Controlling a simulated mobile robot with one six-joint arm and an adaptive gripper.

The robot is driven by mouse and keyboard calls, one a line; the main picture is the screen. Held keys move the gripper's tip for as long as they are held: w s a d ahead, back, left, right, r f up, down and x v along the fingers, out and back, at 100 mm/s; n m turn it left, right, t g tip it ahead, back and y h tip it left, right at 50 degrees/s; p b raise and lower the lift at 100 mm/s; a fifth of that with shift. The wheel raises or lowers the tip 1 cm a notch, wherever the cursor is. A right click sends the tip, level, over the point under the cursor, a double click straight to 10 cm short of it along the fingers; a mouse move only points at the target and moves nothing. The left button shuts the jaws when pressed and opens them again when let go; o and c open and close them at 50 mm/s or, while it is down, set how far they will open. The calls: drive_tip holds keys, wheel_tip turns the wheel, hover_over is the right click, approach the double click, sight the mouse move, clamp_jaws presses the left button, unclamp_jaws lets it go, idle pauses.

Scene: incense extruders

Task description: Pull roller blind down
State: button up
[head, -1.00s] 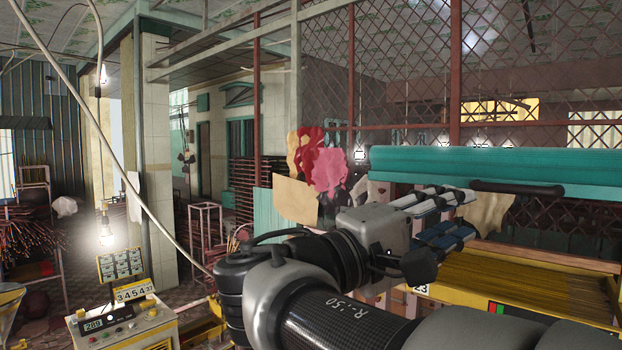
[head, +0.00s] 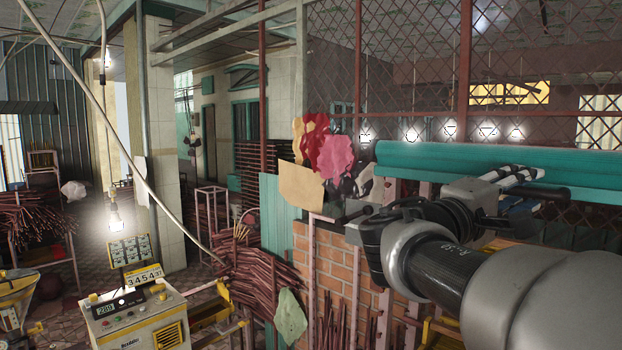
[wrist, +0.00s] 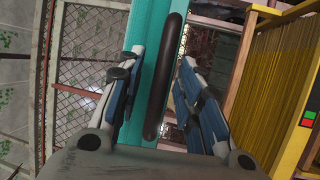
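The roller blind (head: 425,160) is a teal roll at the right of the head view, lying roughly level. A dark rounded pull bar (head: 555,190) runs along its front lower side. In the wrist view the blind (wrist: 151,110) runs up the picture, with the bar (wrist: 169,75) along it. My gripper (head: 524,187) is open in front of the bar. In the wrist view my gripper (wrist: 163,57) has one blue-padded finger on each side of the bar, with gaps visible. The wrist partly hides the blind's lower side in the head view.
A red-framed mesh screen (head: 410,70) stands behind the blind. A brick wall (head: 340,270) and bundles of sticks (head: 255,275) are at lower centre. A control box (head: 140,320) stands at lower left. A yellow rack (wrist: 275,75) is right in the wrist view.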

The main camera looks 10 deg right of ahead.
drive_tip(key=shift+c, duration=0.2)
clamp_jaws()
idle(0.6)
